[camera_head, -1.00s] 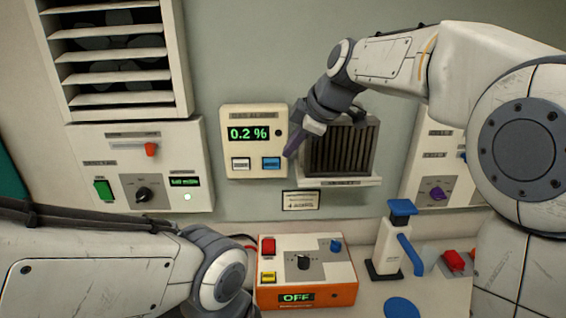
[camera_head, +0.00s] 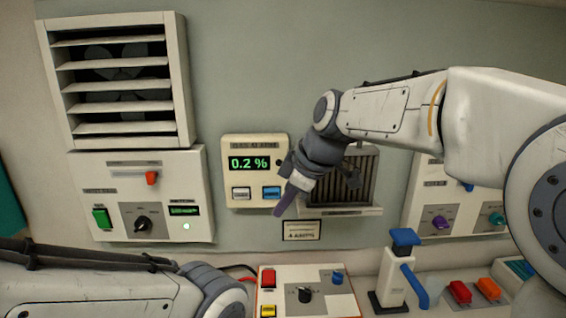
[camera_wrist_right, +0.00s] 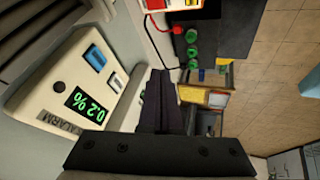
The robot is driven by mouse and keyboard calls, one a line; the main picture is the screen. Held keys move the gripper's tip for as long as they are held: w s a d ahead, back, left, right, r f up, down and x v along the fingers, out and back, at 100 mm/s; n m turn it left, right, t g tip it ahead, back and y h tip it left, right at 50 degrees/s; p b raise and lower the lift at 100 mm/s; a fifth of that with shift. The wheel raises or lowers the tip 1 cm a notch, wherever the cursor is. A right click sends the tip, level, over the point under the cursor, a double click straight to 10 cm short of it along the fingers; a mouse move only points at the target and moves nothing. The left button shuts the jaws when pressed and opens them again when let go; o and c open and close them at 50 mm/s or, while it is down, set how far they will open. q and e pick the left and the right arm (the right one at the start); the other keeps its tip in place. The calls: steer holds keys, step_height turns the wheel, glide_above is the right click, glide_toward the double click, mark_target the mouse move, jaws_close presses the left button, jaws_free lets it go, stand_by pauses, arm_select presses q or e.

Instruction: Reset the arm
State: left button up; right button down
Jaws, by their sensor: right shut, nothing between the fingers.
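My right gripper (camera_head: 281,206) is shut and empty. In the head view its fingertips point down and left, just below the blue button (camera_head: 271,193) of the gas alarm box (camera_head: 254,145). In the right wrist view its closed dark fingers (camera_wrist_right: 158,76) stand apart from the box (camera_wrist_right: 75,93), whose blue button (camera_wrist_right: 95,57) is to their left. The box display reads 0.2 % in green. My right arm comes in from the right across the dark finned unit (camera_head: 358,172). My left arm lies at the lower left; its gripper is out of view.
A louvred vent (camera_head: 118,85) and a switch panel (camera_head: 168,165) are on the wall at left. Below stand a control box (camera_head: 335,300) with red and yellow buttons and a white stand with a blue lever (camera_head: 405,237). Red and orange switches (camera_head: 475,292) are at right.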

steer(key=s+d+f+m+g+h, duration=0.1)
steer(key=s+f+m, duration=0.1)
steer(key=s+f, duration=0.3)
steer(key=s+d+f+m+g+h, duration=0.1)
steer(key=s+f, duration=0.5)
steer(key=s, duration=0.7)
steer(key=s+d+f+m+g+h, duration=0.1)
steer(key=s+f+m, duration=0.3)
steer(key=s, duration=0.5)
steer(key=shift+s+d+f+m+g, duration=0.2)
steer(key=shift+d+f+m+g, duration=0.1)
steer(key=shift+f+g, duration=0.5)
steer(key=shift+f, duration=0.1)
